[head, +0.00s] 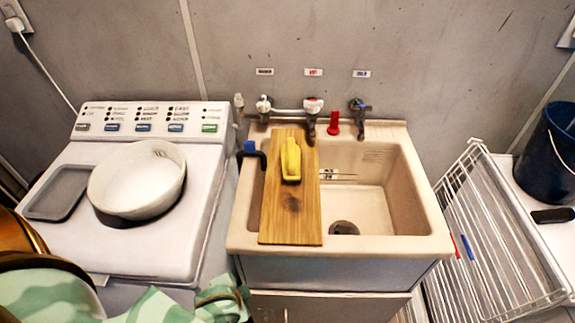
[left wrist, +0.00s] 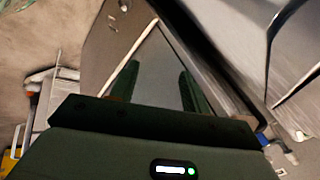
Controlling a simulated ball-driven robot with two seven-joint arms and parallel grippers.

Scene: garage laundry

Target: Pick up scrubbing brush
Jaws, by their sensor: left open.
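A yellow, handled object that looks like the scrubbing brush (head: 291,162) lies on a wooden board (head: 290,222) in the head view. The board lies across the left part of the beige sink (head: 385,190). My left gripper (left wrist: 158,75) shows in the left wrist view with its two dark green fingers apart and nothing between them. Its fingers do not show in the head view, and the brush cannot be made out in the left wrist view. My right gripper is in neither view.
Taps (head: 313,110) and a red object (head: 333,123) stand behind the sink. A white bowl (head: 137,180) sits on the washing machine (head: 150,260) at left. A white wire rack (head: 490,235) and dark blue bucket (head: 548,150) are at right.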

